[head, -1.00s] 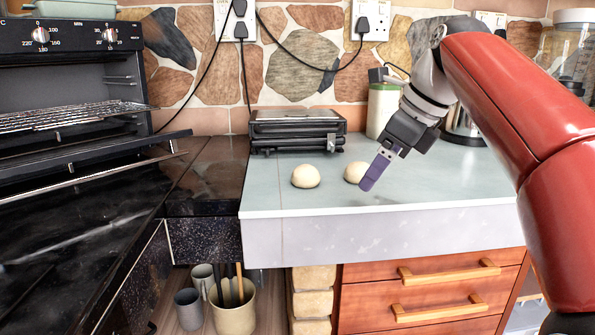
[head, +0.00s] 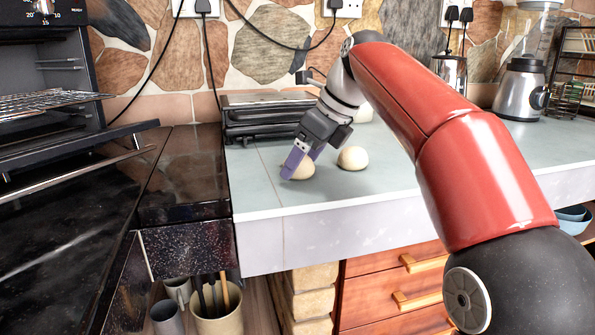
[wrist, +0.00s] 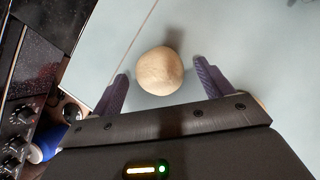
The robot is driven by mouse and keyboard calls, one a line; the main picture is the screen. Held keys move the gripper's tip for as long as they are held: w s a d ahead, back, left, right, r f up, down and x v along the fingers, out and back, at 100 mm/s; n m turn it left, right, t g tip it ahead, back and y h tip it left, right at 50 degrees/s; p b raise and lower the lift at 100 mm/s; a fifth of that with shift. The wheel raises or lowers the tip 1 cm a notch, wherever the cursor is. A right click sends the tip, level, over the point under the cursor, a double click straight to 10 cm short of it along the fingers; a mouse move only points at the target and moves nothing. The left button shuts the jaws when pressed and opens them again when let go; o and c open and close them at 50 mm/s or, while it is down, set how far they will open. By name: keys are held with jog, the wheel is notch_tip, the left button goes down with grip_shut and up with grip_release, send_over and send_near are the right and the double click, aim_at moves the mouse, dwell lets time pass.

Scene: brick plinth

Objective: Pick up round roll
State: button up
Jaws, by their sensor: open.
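Two round, cream-coloured rolls lie on the pale counter. The left roll (head: 302,170) is partly hidden behind my gripper's fingers in the head view. In the wrist view this roll (wrist: 160,71) lies ahead of and between the two purple fingers, with a gap on each side. My gripper (head: 300,162) is open and tilted down at the left roll. It also shows in the wrist view (wrist: 162,90), empty. The other roll (head: 353,158) sits to the right, apart from my gripper.
A dark grill press (head: 265,117) stands behind the rolls. An open oven (head: 60,100) is at the left, its door reaching toward the counter. A blender (head: 520,88) stands at the back right. The counter's front edge is close to the rolls.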

jog(key=shift+a+f, duration=0.15)
jog(key=shift+f, duration=0.2)
jog(key=shift+c, duration=0.3)
jog(key=c, duration=1)
jog(key=shift+r, duration=0.15)
